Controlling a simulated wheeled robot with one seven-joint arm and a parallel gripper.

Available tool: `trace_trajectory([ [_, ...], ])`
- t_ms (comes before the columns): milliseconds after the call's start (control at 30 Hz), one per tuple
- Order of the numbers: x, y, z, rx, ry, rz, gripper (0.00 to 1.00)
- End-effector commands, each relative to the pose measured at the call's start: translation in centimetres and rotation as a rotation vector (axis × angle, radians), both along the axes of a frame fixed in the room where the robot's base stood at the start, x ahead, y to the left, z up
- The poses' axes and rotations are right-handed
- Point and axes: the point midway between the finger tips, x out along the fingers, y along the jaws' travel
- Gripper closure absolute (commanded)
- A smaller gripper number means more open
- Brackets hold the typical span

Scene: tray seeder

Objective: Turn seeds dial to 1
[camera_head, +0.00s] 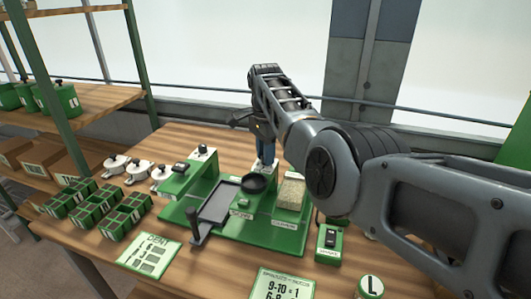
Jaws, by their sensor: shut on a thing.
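My gripper (265,164) points down at the back of the seeder, behind the hopper. Its blue fingers are shut on a small part there, which looks like the seeds dial. The fingers hide that dial, and its setting cannot be read. A second black knob (202,149) sits on a white plate on the seeder's left post, clear of my gripper.
A tan block (291,191) sits on the seeder's right side. Green cell trays (98,207) and white lidded pots (138,171) stand to the left. A card (149,254), a number card (283,284) and a small green device (329,243) lie in front.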

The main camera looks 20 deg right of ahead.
Motion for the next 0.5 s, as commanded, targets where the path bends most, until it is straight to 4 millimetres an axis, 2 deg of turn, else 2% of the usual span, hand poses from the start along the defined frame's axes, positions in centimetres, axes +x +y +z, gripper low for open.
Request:
trace_trajectory([
  [500, 0.04, -0.01, 0.14, -0.001, -0.002, 0.474, 1.00],
])
